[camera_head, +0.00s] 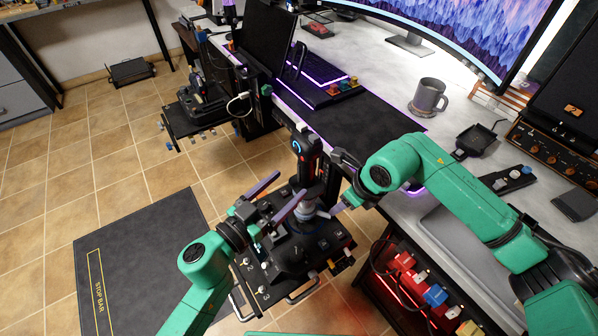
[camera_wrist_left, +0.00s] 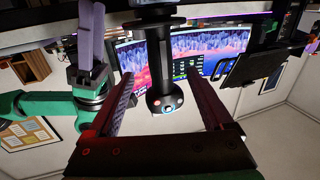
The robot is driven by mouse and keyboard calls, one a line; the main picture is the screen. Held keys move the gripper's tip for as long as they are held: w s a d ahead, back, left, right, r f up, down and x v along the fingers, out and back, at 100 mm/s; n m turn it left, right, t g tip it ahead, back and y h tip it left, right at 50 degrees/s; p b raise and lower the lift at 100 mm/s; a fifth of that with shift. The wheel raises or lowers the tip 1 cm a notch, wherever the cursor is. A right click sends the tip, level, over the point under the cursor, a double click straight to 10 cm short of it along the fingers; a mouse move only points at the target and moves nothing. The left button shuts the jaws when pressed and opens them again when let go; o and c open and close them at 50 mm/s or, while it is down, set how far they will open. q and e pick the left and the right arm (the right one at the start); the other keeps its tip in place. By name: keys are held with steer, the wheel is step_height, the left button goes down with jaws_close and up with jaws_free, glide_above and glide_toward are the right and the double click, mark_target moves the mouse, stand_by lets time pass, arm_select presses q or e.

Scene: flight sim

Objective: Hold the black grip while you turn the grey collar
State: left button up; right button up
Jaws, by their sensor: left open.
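The black grip (camera_head: 307,152) stands upright on the joystick base (camera_head: 293,252). The grey collar (camera_head: 306,208) sits low on the stick, under the grip. My left gripper (camera_head: 292,182) is open, its purple fingers pointing at the stick from the left. In the left wrist view the black grip (camera_wrist_left: 164,88) shows upside down between the two spread fingers, with visible room on both sides. My right gripper (camera_head: 334,209) is beside the collar on its right. Its fingers are partly hidden, so I cannot tell its opening or whether it touches the collar.
The desk (camera_head: 385,85) with a keyboard (camera_head: 318,72) and a grey mug (camera_head: 428,97) lies behind the stick. Several switches (camera_head: 264,295) stand on the joystick base near my left gripper. A black floor mat (camera_head: 140,262) lies at the left.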

mark_target(301, 173)
arm_select(q)
steer(key=x, duration=0.8)
jaws_close()
arm_select(e)
steer(key=shift+o, duration=0.2)
stand_by(0.5)
